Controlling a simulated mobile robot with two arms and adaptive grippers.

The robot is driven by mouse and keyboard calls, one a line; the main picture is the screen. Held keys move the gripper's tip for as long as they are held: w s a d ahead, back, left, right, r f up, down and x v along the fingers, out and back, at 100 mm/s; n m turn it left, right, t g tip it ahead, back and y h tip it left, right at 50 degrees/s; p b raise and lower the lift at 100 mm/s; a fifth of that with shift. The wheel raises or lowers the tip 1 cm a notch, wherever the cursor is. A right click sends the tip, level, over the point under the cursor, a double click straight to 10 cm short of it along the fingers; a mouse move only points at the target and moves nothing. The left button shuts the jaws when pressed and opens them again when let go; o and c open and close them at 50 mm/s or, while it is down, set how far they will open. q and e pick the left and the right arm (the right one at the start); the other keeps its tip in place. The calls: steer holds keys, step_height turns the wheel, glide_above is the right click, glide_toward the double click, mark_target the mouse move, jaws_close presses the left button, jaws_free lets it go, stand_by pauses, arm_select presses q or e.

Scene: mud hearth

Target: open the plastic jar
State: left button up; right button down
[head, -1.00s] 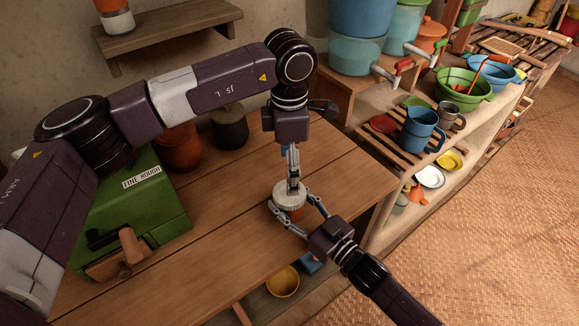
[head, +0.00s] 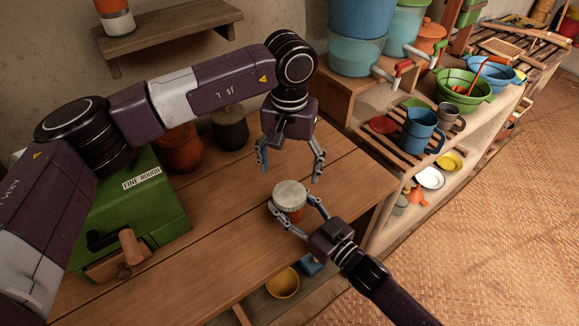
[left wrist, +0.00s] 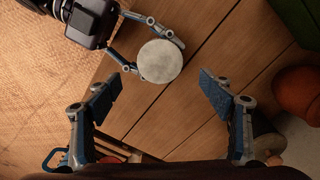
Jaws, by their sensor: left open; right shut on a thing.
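The plastic jar (head: 291,211) stands upright on the wooden table, reddish-brown below a pale ribbed lid (head: 291,194). The lid sits on the jar's top. My right gripper (head: 298,216) is shut on the jar's body from the front right. My left gripper (head: 290,170) hangs above the lid, open and empty, its fingers spread wide and apart from the lid. The left wrist view shows the round lid (left wrist: 160,61) from above, beyond the open fingers of the left gripper (left wrist: 161,92), with the right gripper's fingers beside it.
A green box (head: 135,210) with a crank stands on the table at left. Clay and dark pots (head: 230,128) stand at the back. A rack with a blue jug (head: 420,130) and cups is at right. The table (head: 235,245) in front of the jar is clear.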

mark_target(289, 193)
arm_select(q)
steer(key=m, duration=0.3)
steer(key=shift+f, duration=4.05)
